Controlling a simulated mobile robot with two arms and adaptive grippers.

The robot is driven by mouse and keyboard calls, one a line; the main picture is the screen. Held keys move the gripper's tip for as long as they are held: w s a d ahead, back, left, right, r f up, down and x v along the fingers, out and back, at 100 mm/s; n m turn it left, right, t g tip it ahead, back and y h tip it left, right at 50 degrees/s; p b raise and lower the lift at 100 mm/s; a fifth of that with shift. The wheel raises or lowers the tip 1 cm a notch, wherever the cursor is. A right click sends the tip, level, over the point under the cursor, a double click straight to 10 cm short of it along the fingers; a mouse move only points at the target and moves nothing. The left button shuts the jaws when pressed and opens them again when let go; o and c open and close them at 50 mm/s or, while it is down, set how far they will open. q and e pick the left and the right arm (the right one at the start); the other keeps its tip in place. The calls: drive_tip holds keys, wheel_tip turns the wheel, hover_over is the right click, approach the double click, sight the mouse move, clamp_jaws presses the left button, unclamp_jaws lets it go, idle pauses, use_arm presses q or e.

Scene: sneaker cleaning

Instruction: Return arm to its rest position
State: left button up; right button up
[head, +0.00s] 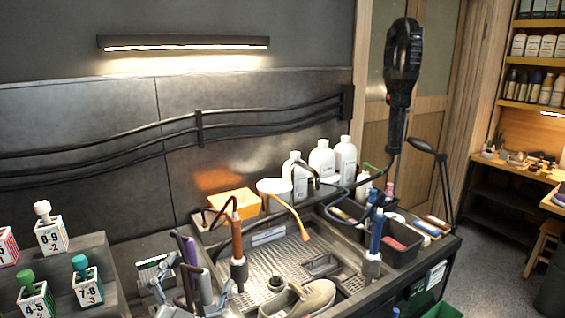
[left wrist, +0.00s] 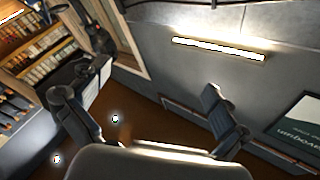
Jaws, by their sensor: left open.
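My left gripper (head: 188,288) is low in the head view, left of the sink, partly cut off by the bottom edge. In the left wrist view its two dark fingers (left wrist: 150,116) stand wide apart with nothing between them. A beige sneaker (head: 305,300) lies at the front of the metal sink (head: 290,255), to the right of the gripper and apart from it. My right gripper is not in view.
White bottles (head: 321,158) and an orange box (head: 235,203) stand behind the sink. A black hanging tool (head: 402,60) rises at the right. Numbered blocks (head: 49,238) sit on a stepped stand at left. Orange (head: 237,240) and blue (head: 376,235) handled tools stand upright around the sink.

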use_arm(q)
drive_tip(key=s+a+f+n+g+y, duration=0.1)
drive_tip(key=s+a+f+n+g, duration=0.1)
drive_tip(key=f, duration=0.3)
drive_tip(key=s+a+f+n+g+y, duration=0.1)
drive_tip(key=s+a+f+g+y, duration=0.1)
drive_tip(key=f, duration=0.4)
drive_tip(key=s+a+f+n+g+y, duration=0.2)
drive_tip(key=s+f+g, duration=0.1)
drive_tip(key=f, duration=0.3)
drive_tip(key=shift+s+f+n+g, duration=0.25)
drive_tip(key=shift+s+n+g, duration=0.05)
drive_tip(key=shift+s, duration=0.25)
drive_tip(key=s+f+g+h, duration=0.1)
drive_tip(key=s+f+g, duration=0.45)
drive_tip(key=s, duration=0.35)
drive_tip(key=s+f+g+h, duration=0.1)
drive_tip(key=s+f+g, duration=0.4)
drive_tip(key=s, duration=0.5)
wheel_tip(320, 180, down, 36)
drive_tip(key=s+b, duration=0.3)
drive_tip(key=b, duration=0.3)
drive_tip(key=s+a+f+g+b, duration=0.1)
drive_tip(key=s+f+b, duration=0.3)
drive_tip(key=s+f, duration=1.1)
wheel_tip(320, 180, down, 3)
drive_tip(key=shift+s+a+r+y, duration=0.1)
drive_tip(key=shift+s+a+y, duration=0.2)
drive_tip(key=shift+a, duration=0.25)
